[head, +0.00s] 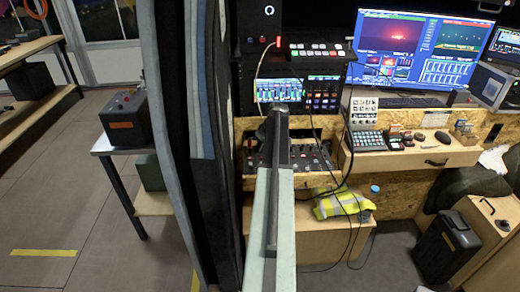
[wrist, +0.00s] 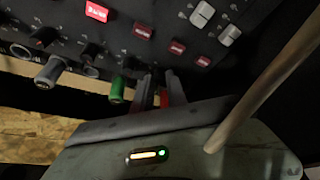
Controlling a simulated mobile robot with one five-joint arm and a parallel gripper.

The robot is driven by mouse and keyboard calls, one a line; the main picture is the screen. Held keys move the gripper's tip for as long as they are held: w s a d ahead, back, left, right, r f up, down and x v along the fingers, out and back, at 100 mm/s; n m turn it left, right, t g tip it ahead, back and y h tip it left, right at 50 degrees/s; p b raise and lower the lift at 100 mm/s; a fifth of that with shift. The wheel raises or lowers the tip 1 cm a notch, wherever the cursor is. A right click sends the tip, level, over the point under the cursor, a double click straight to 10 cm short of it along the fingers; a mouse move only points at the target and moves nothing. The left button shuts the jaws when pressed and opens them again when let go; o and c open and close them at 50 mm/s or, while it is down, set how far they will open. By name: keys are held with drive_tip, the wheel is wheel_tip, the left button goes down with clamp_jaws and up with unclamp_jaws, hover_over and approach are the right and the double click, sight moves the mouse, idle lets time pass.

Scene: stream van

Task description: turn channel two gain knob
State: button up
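A dark mixer panel fills the top of the wrist view (wrist: 120,40), with small white markings too blurred to read, so I cannot tell which knob is channel two gain. A grey knob (wrist: 50,72) and a green knob (wrist: 117,90) stick out along its lower edge. My gripper (wrist: 160,88) is at this edge, just right of the green knob, its two fingers apart. A red piece (wrist: 163,98) shows between the fingers; I cannot tell whether it is a knob or touches both fingers. In the head view the mixer (head: 318,157) is partly hidden behind my arm.
Lit red buttons (wrist: 97,11) and grey switch caps (wrist: 202,14) sit higher on the panel. A pale cable (wrist: 265,95) crosses the right of the wrist view. A small screen (head: 279,90) stands above the mixer; a yellow vest (head: 338,204) lies below it. A dark partition (head: 190,120) stands left.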

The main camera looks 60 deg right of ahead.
clamp_jaws()
drive_tip(key=shift+d+n, duration=0.15)
drive_tip(key=shift+n, duration=0.45)
drive_tip(key=shift+n+y, duration=0.5)
drive_tip(key=shift+n, duration=0.3)
drive_tip(key=shift+s, duration=0.1)
drive_tip(key=o, duration=0.6)
unclamp_jaws()
